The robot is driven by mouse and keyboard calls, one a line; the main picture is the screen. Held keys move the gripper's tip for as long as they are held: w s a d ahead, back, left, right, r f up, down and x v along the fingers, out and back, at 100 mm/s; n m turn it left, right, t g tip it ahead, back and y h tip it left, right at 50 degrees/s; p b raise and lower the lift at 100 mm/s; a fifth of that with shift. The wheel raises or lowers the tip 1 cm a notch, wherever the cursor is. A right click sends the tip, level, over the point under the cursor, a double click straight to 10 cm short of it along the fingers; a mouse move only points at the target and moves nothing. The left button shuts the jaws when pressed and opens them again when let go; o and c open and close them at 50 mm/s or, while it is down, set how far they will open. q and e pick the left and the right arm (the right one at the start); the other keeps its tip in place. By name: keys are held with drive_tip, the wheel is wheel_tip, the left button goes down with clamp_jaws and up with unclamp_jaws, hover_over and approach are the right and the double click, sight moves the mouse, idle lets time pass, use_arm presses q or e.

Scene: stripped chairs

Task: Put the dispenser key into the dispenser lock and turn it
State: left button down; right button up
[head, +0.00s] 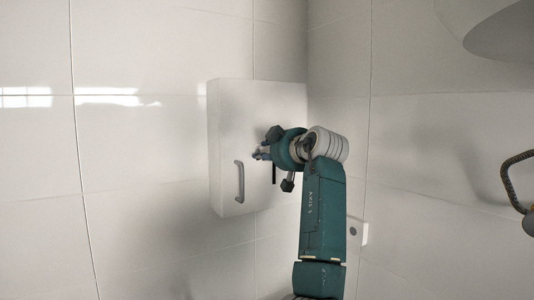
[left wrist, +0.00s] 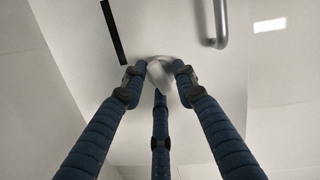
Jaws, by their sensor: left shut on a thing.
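The dispenser is a white box (head: 230,120) on the tiled wall, with a grey handle (head: 239,182) and a dark narrow slot (head: 274,173) on its front. My left gripper (head: 262,153) is at the front of the box, to the right of the handle and close to the slot. In the left wrist view its three fingers close around a small pale rounded thing, the dispenser key (left wrist: 160,73), against or very near the white front. The fingers hide most of the key. The lock is hidden behind the key and fingers, so I cannot tell whether the key is inside. My right gripper is out of view.
The box hangs close to a wall corner on its right. A small white plate (head: 357,232) is low on the right wall. A dark ribbed curved bar (head: 517,160) shows at the right edge. The wall left of the box is clear.

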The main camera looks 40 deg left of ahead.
use_arm(q)
drive_tip(key=c, duration=1.4)
unclamp_jaws()
drive_tip(key=shift+a, duration=0.1)
drive_tip(key=shift+o, duration=0.6)
drive_tip(key=shift+w+a+f, duration=0.15)
drive_tip(key=shift+a+f, duration=0.05)
drive_tip(key=shift+a, duration=0.1)
drive_tip(key=o, duration=0.3)
drive_tip(key=shift+d, duration=0.1)
drive_tip(key=shift+o, duration=0.2)
drive_tip(key=shift+d+r, duration=0.15)
drive_tip(key=shift+d, duration=0.1)
drive_tip(key=v, duration=0.2)
drive_tip(key=b+v, duration=0.1)
drive_tip(key=f+v, duration=0.1)
drive_tip(key=v, duration=0.1)
drive_tip(key=shift+d, duration=0.45)
